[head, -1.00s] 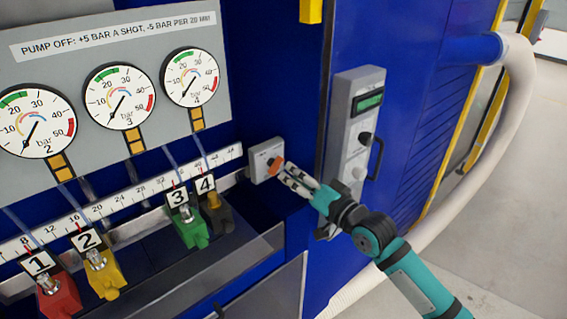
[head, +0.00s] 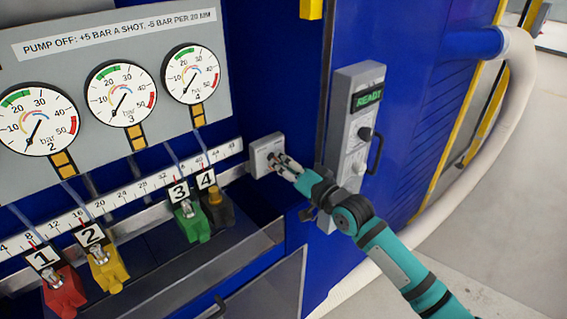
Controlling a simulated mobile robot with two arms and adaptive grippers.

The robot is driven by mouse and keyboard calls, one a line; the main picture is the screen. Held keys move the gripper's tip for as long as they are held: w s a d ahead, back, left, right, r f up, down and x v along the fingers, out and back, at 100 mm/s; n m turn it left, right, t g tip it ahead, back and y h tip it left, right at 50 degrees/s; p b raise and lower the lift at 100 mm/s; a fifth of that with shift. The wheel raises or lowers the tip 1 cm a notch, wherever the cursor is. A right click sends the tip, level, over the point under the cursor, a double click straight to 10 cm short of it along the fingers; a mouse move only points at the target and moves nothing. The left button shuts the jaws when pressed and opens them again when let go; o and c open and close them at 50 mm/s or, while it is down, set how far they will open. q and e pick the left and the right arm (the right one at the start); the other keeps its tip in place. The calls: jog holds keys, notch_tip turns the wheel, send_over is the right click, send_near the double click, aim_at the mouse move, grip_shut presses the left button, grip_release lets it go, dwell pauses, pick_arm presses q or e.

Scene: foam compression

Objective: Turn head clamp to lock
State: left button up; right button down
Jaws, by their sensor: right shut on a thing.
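The head clamp is a small grey box (head: 261,150) on the blue machine wall, at the right end of the white scale. My right gripper (head: 275,162) reaches it from the lower right. Its fingers are shut on the clamp's knob at the front of the box. The fingers hide most of the knob, so I cannot tell which way it is turned. My left gripper is not in view.
A grey control panel (head: 341,122) with a green READY display (head: 367,99) and a black handle stands just right of the clamp. Pressure gauges (head: 194,74) and numbered coloured blocks (head: 193,222) are to the left. A thick white hose (head: 506,130) curves at right.

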jog(key=shift+n, duration=0.3)
jog(key=n, duration=0.2)
jog(key=shift+n+b, duration=0.3)
jog(key=shift+n, duration=0.1)
jog(key=shift+s+a+n, duration=0.1)
jog(key=shift+n, duration=1.6)
jog(key=c, duration=1.3)
grip_release()
jog(key=shift+c, duration=0.2)
jog(key=shift+s, duration=0.1)
jog(key=v, duration=1.2)
